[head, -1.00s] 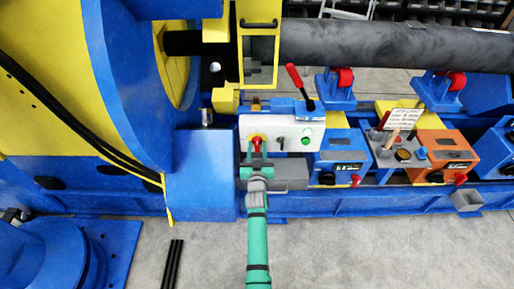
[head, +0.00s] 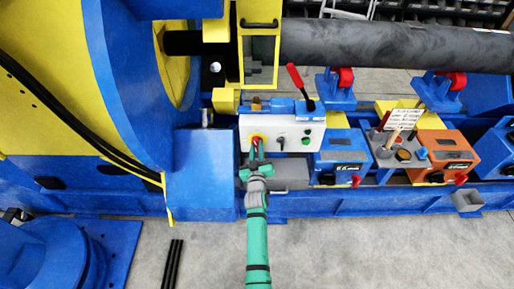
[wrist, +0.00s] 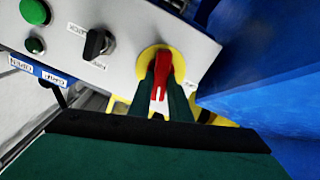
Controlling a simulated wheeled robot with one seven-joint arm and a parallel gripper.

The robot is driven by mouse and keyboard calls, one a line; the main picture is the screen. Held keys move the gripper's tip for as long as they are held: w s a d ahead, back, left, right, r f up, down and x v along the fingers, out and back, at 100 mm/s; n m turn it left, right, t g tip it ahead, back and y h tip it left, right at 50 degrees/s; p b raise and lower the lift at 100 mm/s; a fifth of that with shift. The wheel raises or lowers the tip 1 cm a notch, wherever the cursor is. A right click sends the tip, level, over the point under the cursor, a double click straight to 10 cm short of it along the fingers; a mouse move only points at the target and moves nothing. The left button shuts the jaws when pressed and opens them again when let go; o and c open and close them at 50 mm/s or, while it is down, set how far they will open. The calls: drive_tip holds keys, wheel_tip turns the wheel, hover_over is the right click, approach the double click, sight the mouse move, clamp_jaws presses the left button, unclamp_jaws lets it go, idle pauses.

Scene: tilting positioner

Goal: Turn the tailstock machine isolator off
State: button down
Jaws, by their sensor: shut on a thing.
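The tailstock machine isolator is a red rotary handle on a round yellow plate (head: 256,137), at the left of a white control panel (head: 298,121). In the wrist view, the red handle (wrist: 160,77) stands out from the yellow plate (wrist: 146,62). My gripper (head: 256,150) reaches up to it from below in the head view. Its two green fingers (wrist: 161,90) lie on either side of the red handle and are shut on it. The fingers hide the handle's sides and much of it in the head view.
A black selector knob (wrist: 98,43) and a green button (wrist: 35,11) sit beside the isolator on the panel. A red-knobbed lever (head: 300,85) rises above the panel. A large blue housing (head: 200,170) stands close at the left.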

drive_tip(key=n, duration=0.3)
drive_tip(key=shift+a+n, duration=0.2)
drive_tip(key=shift+n, duration=0.2)
drive_tip(key=n, duration=1)
drive_tip(key=shift+a+f, duration=0.25)
drive_tip(key=shift+f, duration=0.15)
drive_tip(key=shift+n, duration=0.3)
drive_tip(key=c, duration=1.7)
unclamp_jaws()
drive_tip(key=shift+s, duration=0.1)
drive_tip(key=shift+c, duration=0.2)
drive_tip(key=shift+o, duration=0.5)
drive_tip(key=shift+d, duration=0.1)
